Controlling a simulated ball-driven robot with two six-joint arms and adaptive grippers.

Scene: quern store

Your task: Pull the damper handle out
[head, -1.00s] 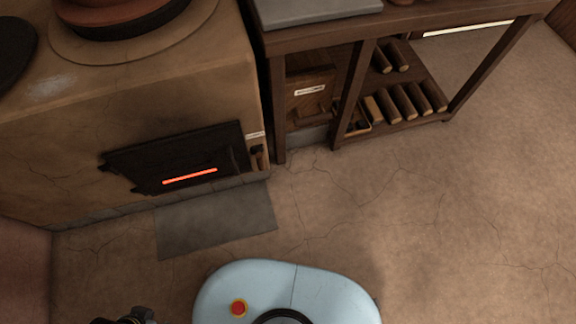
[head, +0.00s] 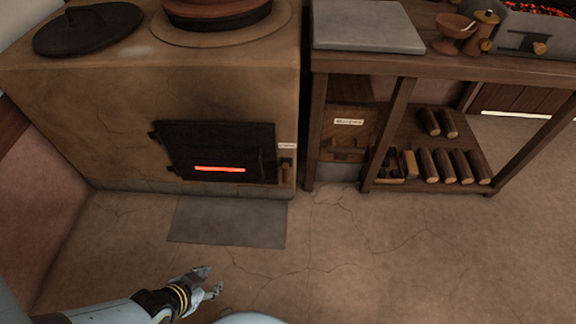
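A clay stove (head: 90,100) stands at the left with a black iron door (head: 215,140) on its front, where a red glow shows through a slot. A small wooden handle (head: 286,171) sits at the stove's front right corner, beside the door and below a small white label (head: 287,145). It looks like the damper handle, but the label is too small to read. My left gripper (head: 214,280) is low in the view, above the floor in front of the stove. Its fingers are apart and empty, well short of the handle. My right gripper is out of view.
A grey slab (head: 228,222) lies on the floor before the stove. A wooden workbench (head: 400,130) stands to the right, with several logs (head: 450,166) on its low shelf and a brazier (head: 530,35) on top. The floor at right front is clear.

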